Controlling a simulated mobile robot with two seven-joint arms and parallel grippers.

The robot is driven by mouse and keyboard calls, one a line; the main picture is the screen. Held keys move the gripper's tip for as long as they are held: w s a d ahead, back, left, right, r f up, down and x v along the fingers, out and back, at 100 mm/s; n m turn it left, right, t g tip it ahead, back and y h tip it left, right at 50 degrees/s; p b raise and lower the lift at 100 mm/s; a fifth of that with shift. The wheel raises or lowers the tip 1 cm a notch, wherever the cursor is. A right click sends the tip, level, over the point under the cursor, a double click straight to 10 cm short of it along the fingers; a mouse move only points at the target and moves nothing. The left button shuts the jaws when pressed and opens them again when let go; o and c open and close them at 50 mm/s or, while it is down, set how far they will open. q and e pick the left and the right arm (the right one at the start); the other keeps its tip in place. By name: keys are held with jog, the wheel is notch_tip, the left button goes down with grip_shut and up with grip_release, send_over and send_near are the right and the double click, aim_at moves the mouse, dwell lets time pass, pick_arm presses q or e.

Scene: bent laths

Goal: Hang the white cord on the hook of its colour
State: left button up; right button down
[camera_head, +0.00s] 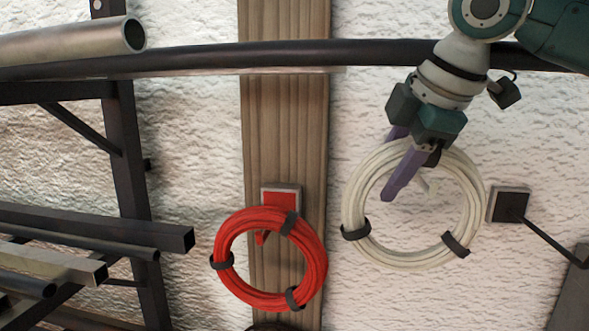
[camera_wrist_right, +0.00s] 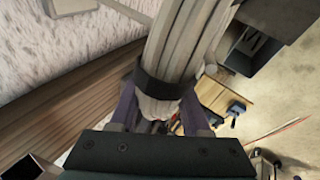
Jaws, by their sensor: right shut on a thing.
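The white cord (camera_head: 362,190) is a round coil with dark bands, at the right in the head view, in front of the white wall. My right gripper (camera_head: 400,165), with purple fingers, is shut on its upper part. In the right wrist view the white cord (camera_wrist_right: 180,45) and a dark band (camera_wrist_right: 165,88) run between the fingers (camera_wrist_right: 160,112). My left gripper is out of view.
A red cord (camera_head: 317,262) hangs on a red-plated hook (camera_head: 281,195) on the wooden post (camera_head: 285,120), left of the white cord. A dark square plate (camera_head: 510,205) with a rod is close at right. A dark horizontal bar (camera_head: 300,57) crosses above; racked tubes (camera_head: 90,220) stand left.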

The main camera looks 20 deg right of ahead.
jog(key=shift+w+d+f, duration=0.35)
jog(key=shift+w+f, duration=0.25)
jog(key=shift+f, duration=0.05)
jog(key=shift+w+d+f, duration=0.1)
jog(key=shift+w+f, duration=0.05)
jog(key=shift+f, duration=0.4)
jog(key=shift+c, duration=1.4)
grip_release()
